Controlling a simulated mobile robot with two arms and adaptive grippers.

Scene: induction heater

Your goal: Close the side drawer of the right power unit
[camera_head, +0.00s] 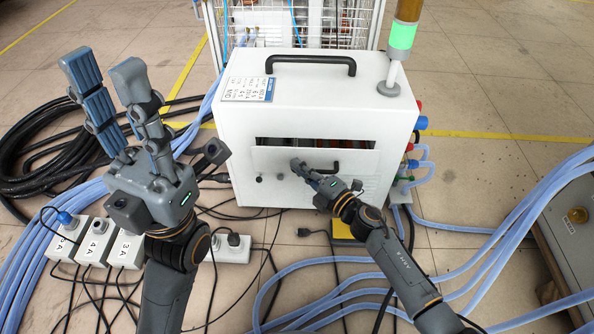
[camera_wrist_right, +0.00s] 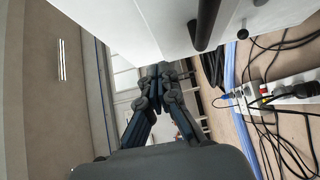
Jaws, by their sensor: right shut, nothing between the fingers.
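The power unit (camera_head: 240,120) is a white box with a black carry handle on top. Its drawer (camera_head: 355,185) has a white front with a black handle (camera_head: 325,170). A dark gap shows above the drawer front, so it stands partly open. My right gripper (camera_head: 297,164) is shut and empty, with its fingertips close to the drawer front beside the handle; contact cannot be told. In the right wrist view its fingers (camera_wrist_right: 155,78) are together, below a white surface with a black handle (camera_wrist_right: 208,20). My left gripper (camera_head: 102,68) is open and empty, left of the unit.
A signal lamp (camera_head: 402,35) with a green section stands on the unit's right top. Blue hoses (camera_head: 505,235) and black cables (camera_head: 30,150) cover much of the floor. Labelled socket boxes (camera_head: 95,240) lie at lower left. A rack (camera_head: 300,20) stands behind.

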